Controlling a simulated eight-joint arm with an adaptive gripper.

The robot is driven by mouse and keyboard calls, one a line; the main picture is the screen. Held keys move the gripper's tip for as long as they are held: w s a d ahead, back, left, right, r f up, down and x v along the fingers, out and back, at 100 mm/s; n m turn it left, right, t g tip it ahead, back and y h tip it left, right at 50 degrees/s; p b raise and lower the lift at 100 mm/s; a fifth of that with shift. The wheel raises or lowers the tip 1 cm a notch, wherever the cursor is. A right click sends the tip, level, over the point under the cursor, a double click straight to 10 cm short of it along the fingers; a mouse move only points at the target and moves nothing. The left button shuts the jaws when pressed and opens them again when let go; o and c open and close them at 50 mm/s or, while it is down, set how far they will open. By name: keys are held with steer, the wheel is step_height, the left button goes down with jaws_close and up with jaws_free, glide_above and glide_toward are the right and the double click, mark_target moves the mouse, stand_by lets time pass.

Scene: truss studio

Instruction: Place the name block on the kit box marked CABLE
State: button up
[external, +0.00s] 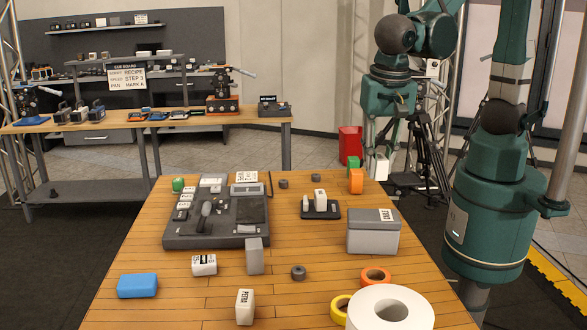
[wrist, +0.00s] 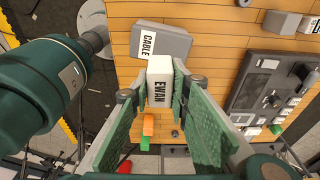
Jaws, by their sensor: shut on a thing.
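My gripper (wrist: 158,88) is shut on a white name block marked EWAN (wrist: 160,70), which sits between the fingertips. In the external view my gripper (external: 384,142) is beyond the table's far right edge, with the white block (external: 381,168) below it. The grey kit box (external: 372,238) stands on the right part of the table. In the wrist view the kit box (wrist: 172,45) shows a white label reading CABLE, just beyond the held block, which overlaps its lower edge in the picture. The box looks closed, and its top looks clear.
Orange (external: 356,181) and green (external: 353,163) pieces stand near the far edge. A dark tray with white blocks (external: 320,213), a grey panel (external: 214,240), tape rolls (external: 340,309), a large white roll (external: 414,304) and other name blocks (external: 245,306) lie around the box.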

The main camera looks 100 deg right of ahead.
glide_above(373, 213)
steer(key=shift+a+f, duration=0.25)
steer(key=shift+f, duration=1.25)
steer(key=shift+a+f, duration=0.2)
steer(key=shift+f, duration=1.25)
steer(key=shift+f, duration=0.1)
steer(key=shift+f, duration=1.95)
steer(key=shift+f+b, duration=0.25)
steer(key=shift+b, duration=0.05)
steer(key=o, duration=0.9)
steer(key=shift+r, duration=0.1)
steer(key=shift+r+p, duration=0.25)
steer(key=shift+p, duration=0.05)
steer(key=shift+a+r, duration=0.3)
steer(key=shift+r, duration=1.65)
steer(key=shift+a+r, duration=0.3)
steer(key=shift+r, duration=1.65)
steer(key=shift+a+r, duration=0.3)
steer(key=shift+r, duration=1.65)
